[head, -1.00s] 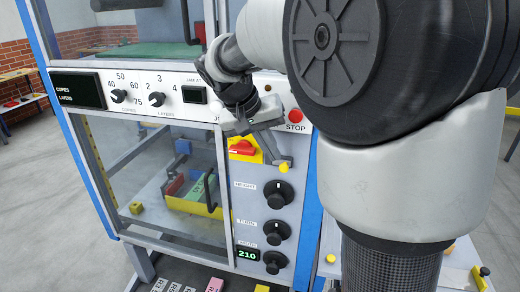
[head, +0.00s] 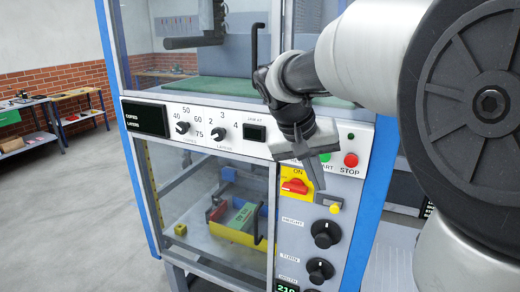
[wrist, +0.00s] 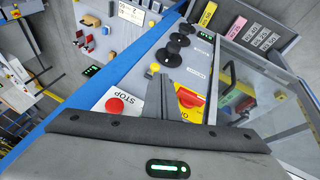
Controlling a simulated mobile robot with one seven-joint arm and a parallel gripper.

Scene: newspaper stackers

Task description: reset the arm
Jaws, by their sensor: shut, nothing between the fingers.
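My gripper (head: 313,172) is shut and empty in front of the stacker's control panel (head: 240,135). In the head view its fingers hang just right of the red rotary switch (head: 294,186) on its yellow plate, above a small yellow knob (head: 335,208). I cannot tell whether the fingers touch the panel. In the wrist view the closed fingers (wrist: 158,95) point between the red STOP button (wrist: 114,105) and the red switch (wrist: 189,98). The green START button is partly beside the gripper in the head view.
Black dials (head: 326,234) line the panel's lower right. A glazed door with a dark handle (head: 258,215) covers a bay holding a yellow tray (head: 230,235). A blue frame post (head: 372,200) stands at right. Open floor (head: 70,210) lies left, with workbenches (head: 78,98) by a brick wall.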

